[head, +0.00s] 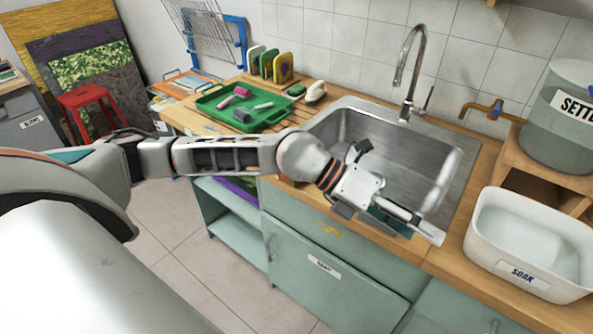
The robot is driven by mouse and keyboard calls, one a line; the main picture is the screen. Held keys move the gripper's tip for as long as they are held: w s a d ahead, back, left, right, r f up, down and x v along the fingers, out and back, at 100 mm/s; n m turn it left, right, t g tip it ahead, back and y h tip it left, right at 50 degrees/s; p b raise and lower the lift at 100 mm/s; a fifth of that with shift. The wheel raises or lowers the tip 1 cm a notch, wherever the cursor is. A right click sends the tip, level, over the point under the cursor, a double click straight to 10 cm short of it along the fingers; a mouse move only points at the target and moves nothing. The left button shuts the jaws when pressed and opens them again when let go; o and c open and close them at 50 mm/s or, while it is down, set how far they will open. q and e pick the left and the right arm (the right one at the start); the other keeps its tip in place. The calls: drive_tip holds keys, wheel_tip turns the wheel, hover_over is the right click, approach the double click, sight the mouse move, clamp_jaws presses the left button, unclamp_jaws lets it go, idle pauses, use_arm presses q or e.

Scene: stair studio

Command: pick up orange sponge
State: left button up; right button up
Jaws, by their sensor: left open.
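I cannot make out an orange sponge in the head view. My left gripper (385,192) is open over the front part of the metal sink (340,128), near its front rim. I see nothing held between its fingers. The gripper and forearm hide part of the sink's front edge and basin. A dark green piece shows beneath the gripper, but I cannot tell what it is. My right gripper is not in view.
A green tray (213,103) with several small items stands left of the sink. Several upright coloured pads (283,68) stand behind it. A tall faucet (411,75) rises behind the sink. A white tub labelled SOAK (483,235) stands on the right, below a grey-green bucket (560,140).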

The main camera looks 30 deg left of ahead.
use_arm(q)
drive_tip(key=w+a+f+y, duration=0.1)
drive_tip(key=w+a+y, duration=0.2)
drive_tip(key=a, duration=0.5)
drive_tip(key=w+a+f+n+t+y, duration=0.1)
drive_tip(key=w+a+f+y, duration=0.1)
drive_tip(key=a, duration=0.6)
drive_tip(key=w+a+f+n+t+y, duration=0.1)
drive_tip(key=w+a+y, duration=0.3)
drive_tip(key=a, duration=0.5)
drive_tip(key=shift+f+y, duration=0.2)
drive_tip(key=shift+y, duration=0.2)
drive_tip(key=a+y, duration=0.1)
drive_tip(key=a, duration=0.2)
drive_tip(key=a+r+n+y, duration=0.1)
drive_tip(key=a, duration=0.1)
drive_tip(key=w+a+n, duration=0.1)
drive_tip(key=a, duration=0.2)
drive_tip(key=shift+a+r+y, duration=0.25)
drive_tip(key=shift+a+y, duration=0.1)
drive_tip(key=shift+y, duration=0.05)
drive_tip(key=shift+a+f, duration=0.25)
drive_tip(key=p+x, duration=0.1)
drive_tip(key=x, duration=0.6)
drive_tip(key=shift+s+f, duration=0.1)
drive_tip(key=shift+f, duration=0.1)
drive_tip(key=c, duration=0.9)
